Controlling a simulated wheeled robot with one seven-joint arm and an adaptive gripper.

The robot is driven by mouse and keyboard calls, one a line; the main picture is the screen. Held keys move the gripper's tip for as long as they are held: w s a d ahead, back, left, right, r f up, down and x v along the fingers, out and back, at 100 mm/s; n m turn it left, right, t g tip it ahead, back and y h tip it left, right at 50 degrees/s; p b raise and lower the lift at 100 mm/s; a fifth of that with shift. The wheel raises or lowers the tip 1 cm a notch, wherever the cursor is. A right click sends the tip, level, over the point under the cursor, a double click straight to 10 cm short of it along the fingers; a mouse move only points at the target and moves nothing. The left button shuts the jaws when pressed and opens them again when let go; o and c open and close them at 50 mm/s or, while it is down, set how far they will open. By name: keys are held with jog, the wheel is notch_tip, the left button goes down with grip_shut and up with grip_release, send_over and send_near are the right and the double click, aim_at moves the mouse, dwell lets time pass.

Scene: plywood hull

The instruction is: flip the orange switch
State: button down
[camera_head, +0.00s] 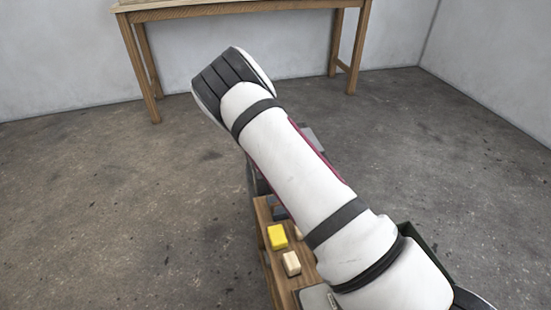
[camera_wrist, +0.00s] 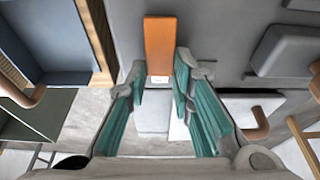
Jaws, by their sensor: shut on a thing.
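The orange switch (camera_wrist: 159,44) is a flat upright bar on a grey panel (camera_wrist: 219,35), at the top middle of the wrist view. A small white label shows at its lower end. My gripper (camera_wrist: 161,83) has teal-padded fingers on either side of the switch's lower end and is shut on it. The fingertips are close to the grey panel. In the head view my arm covers the switch and the gripper.
A wooden bench (camera_head: 262,217) holds a yellow block (camera_head: 277,237) and a beige block (camera_head: 291,263) beside my arm. A grey rounded block (camera_wrist: 287,50) sits right of the switch. A wooden table (camera_head: 240,12) stands by the far wall. Bare floor lies left and right.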

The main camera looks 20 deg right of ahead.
jog(key=c, duration=1.4)
grip_release()
jog(key=v, duration=1.2)
